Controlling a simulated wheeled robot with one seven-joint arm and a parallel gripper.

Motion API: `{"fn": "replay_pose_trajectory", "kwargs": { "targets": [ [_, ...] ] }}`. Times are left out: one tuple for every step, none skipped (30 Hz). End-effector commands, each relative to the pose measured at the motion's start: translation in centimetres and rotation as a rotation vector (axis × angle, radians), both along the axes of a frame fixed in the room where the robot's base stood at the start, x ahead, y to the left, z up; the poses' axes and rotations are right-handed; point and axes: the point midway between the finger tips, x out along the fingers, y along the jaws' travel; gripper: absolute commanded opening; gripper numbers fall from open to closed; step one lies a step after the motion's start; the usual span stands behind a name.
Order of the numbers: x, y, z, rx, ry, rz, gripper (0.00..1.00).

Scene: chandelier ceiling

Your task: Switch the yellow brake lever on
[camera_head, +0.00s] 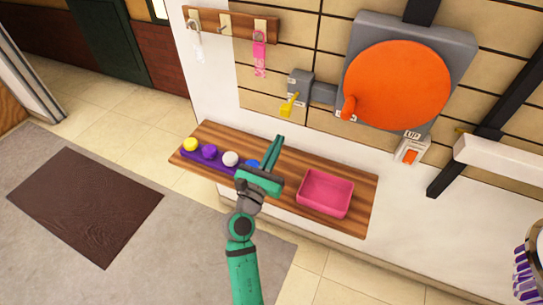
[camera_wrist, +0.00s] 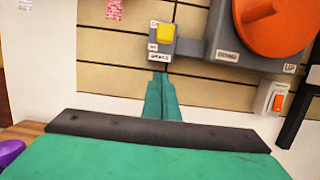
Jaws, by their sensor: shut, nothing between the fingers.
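The yellow brake lever (camera_head: 288,105) sticks out of a small grey box (camera_head: 301,83) on the tiled wall, left of a large orange disc. In the head view it points down and out from the box. In the wrist view the yellow lever (camera_wrist: 167,33) is above my fingertips, with small white labels beside and below it. My green gripper (camera_head: 279,140) is shut and empty, above the wooden shelf and below the lever. In the wrist view my gripper (camera_wrist: 161,76) points up toward the lever, with a gap between them.
The orange disc (camera_head: 398,84) with its handle is on a grey panel right of the lever. A switch with an orange button (camera_head: 410,154) is below it. The shelf (camera_head: 276,194) holds a pink tray (camera_head: 325,193) and several coloured balls (camera_head: 209,152). A key rack (camera_head: 230,25) hangs upper left.

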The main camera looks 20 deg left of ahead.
Motion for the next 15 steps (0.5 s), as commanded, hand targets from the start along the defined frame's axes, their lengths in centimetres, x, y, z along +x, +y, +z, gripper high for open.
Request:
{"fn": "replay_pose_trajectory", "kwargs": {
  "targets": [
    [1.0, 0.0, 0.3, 0.001, -0.002, -0.001, 0.00],
    [1.5, 0.0, 0.4, 0.002, -0.002, 0.000, 0.00],
    [2.2, 0.0, 0.6, 0.001, -0.003, 0.000, 0.00],
    [2.7, 0.0, 0.7, 0.001, -0.002, 0.001, 0.00],
    [2.8, 0.0, 1.1, 0.003, -0.003, 0.002, 0.00],
    [2.7, 0.0, 1.8, 0.004, -0.004, 0.002, 0.00],
    [2.7, 0.0, 2.3, 0.004, -0.003, 0.002, 0.00],
    [2.7, 0.0, 2.7, 0.004, -0.004, 0.002, 0.00],
    [2.7, 0.0, 3.1, 0.003, -0.003, 0.003, 0.00],
    [2.7, 0.0, 3.4, 0.002, -0.003, 0.001, 0.00],
    [2.7, 0.0, 3.6, 0.003, -0.001, 0.002, 0.00],
    [2.7, 0.0, 3.9, 0.003, -0.001, 0.002, 0.00],
    [2.7, 0.0, 4.1, 0.002, -0.001, 0.001, 0.00],
    [2.7, 0.0, 4.3, 0.002, -0.001, 0.001, 0.00],
    [2.7, 0.0, 4.5, 0.002, -0.001, 0.001, 0.00]
  ]
}}
